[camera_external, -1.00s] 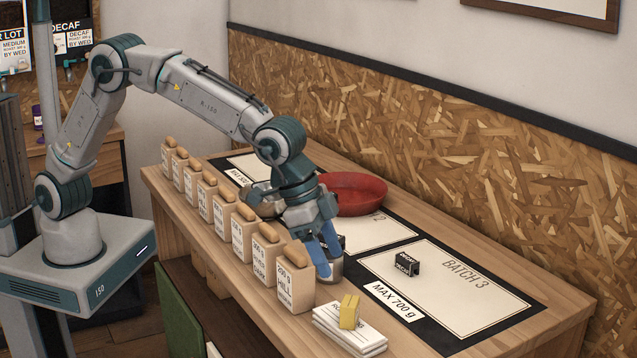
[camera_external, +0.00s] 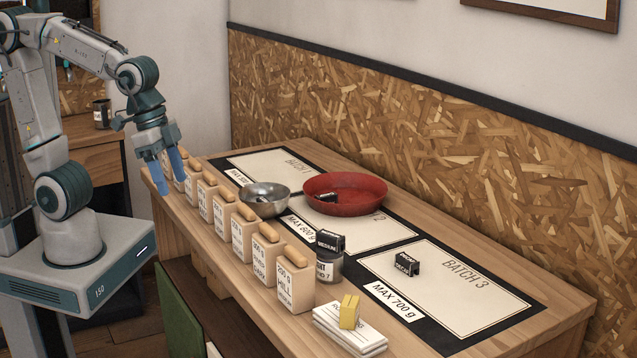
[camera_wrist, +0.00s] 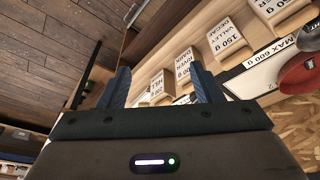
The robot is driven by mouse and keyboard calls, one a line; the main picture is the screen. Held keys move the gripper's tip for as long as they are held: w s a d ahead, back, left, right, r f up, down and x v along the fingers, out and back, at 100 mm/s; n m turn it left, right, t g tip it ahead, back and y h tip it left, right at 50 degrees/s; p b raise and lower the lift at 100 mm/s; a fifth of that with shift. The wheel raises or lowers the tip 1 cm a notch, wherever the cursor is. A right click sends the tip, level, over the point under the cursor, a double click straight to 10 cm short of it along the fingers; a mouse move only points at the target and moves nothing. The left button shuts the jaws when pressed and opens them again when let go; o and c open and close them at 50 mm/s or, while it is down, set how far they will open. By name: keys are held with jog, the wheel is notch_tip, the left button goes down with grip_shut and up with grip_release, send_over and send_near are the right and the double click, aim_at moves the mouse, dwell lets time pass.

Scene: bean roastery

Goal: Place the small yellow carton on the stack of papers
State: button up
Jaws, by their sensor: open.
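The small yellow carton (camera_external: 349,312) stands on top of the stack of papers (camera_external: 335,333) at the near right end of the bench. My gripper (camera_external: 174,183) is open and empty, with its blue fingers pointing down over the far left end of the bench, far from the carton. In the wrist view my gripper's two fingers (camera_wrist: 160,87) are spread apart with nothing between them. The carton and the papers are not in the wrist view.
A row of labelled bins (camera_external: 241,238) lines the bench's front edge. Behind it are a metal bowl (camera_external: 266,203), a red pan (camera_external: 362,188) and a grey tin (camera_external: 328,268) with a black block (camera_external: 331,241) on it. Another black block (camera_external: 407,264) lies on the Batch 3 mat (camera_external: 480,298).

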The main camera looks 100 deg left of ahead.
jog(key=s+f, duration=0.2)
jog(key=s, duration=0.4)
jog(key=shift+s+a+f, duration=0.15)
jog(key=shift+s+a, duration=0.2)
jog(key=shift+s, duration=0.05)
dwell(0.6)
